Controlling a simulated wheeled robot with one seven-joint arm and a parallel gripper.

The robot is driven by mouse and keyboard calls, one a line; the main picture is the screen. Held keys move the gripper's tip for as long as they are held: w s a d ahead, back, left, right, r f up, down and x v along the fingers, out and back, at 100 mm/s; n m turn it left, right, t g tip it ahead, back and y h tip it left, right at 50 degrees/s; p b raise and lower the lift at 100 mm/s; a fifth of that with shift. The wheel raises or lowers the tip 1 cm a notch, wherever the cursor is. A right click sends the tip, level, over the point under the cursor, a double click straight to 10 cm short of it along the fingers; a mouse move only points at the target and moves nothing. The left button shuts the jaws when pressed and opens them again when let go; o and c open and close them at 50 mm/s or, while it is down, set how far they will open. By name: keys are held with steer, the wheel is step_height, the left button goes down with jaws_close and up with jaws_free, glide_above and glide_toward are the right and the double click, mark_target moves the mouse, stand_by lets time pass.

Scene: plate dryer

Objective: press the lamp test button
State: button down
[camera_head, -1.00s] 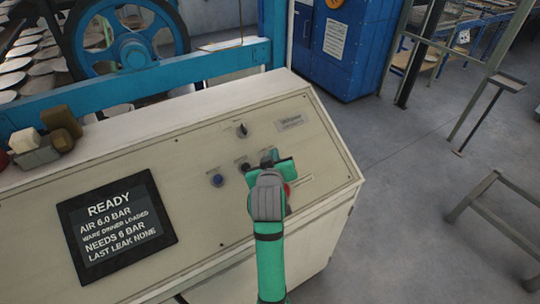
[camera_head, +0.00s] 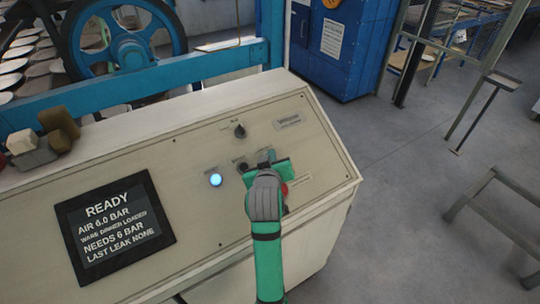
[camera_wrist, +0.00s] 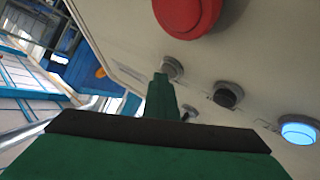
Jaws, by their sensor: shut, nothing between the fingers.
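The sloped cream control panel (camera_head: 150,190) carries a row of round controls. My gripper (camera_head: 267,157) is shut and empty, with its tip at the panel. In the wrist view, my gripper's tip (camera_wrist: 161,80) overlaps the edge of a pale grey button (camera_wrist: 173,66) and appears to touch it. A black button (camera_head: 242,166) sits just left of my gripper; it also shows in the wrist view (camera_wrist: 228,94). A blue lamp (camera_head: 215,180) further left glows brightly, also in the wrist view (camera_wrist: 298,130). The labels are too small to read, so I cannot tell which button is lamp test.
A large red button (camera_wrist: 188,10) is close to my gripper, partly hidden in the head view. A black knob (camera_head: 240,131) stands above the row. A screen (camera_head: 115,228) reads READY.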

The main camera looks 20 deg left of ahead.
steer(key=shift+s+d+r, duration=0.2)
steer(key=shift+d+r, duration=0.2)
steer(key=shift+r, duration=0.3)
steer(key=shift+s+d+r, duration=0.25)
steer(key=shift+d+r, duration=0.05)
steer(key=shift+r, duration=0.4)
steer(key=shift+s+d+r, duration=0.3)
steer(key=shift+d+r, duration=0.05)
steer(key=shift+r, duration=0.4)
steer(key=shift+s+d+r, duration=0.25)
steer(key=shift+d+r, duration=0.05)
steer(key=shift+r, duration=0.4)
